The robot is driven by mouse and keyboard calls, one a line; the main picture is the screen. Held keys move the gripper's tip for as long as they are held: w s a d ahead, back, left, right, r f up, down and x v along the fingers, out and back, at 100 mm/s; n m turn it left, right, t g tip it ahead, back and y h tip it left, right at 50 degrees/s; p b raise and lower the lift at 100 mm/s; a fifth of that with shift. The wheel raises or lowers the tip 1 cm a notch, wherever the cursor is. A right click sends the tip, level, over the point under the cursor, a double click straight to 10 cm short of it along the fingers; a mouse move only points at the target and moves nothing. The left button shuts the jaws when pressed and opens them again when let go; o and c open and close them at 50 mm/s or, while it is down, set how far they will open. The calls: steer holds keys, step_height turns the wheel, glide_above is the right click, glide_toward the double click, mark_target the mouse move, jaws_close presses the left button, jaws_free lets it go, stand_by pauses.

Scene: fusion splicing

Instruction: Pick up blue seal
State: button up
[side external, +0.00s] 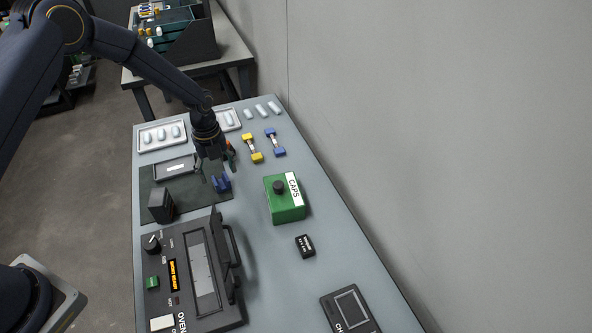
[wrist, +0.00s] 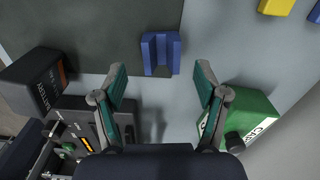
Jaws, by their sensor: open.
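The blue seal (wrist: 160,54) is a small blue block with a groove down its middle. In the wrist view it lies at the edge of the dark mat, just beyond and between my fingertips. In the side view the blue seal (side external: 221,183) sits at the right edge of the mat, below my gripper. My gripper (wrist: 161,75) is open and empty, with one teal finger on each side of the seal's line. In the side view my gripper (side external: 217,170) hangs over the seal; I cannot tell the exact height gap.
The dark mat (side external: 185,198) holds a black block (side external: 161,205). The oven (side external: 195,275) stands in front. The green CAPS box (side external: 285,199) is to the right. A yellow piece (side external: 252,148) and another blue piece (side external: 275,142) lie behind.

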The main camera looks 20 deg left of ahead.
mark_target(222, 183)
steer(key=f, duration=0.4)
steer(key=shift+w+f, duration=0.1)
steer(key=shift+w, duration=0.1)
steer(key=c, duration=1.2)
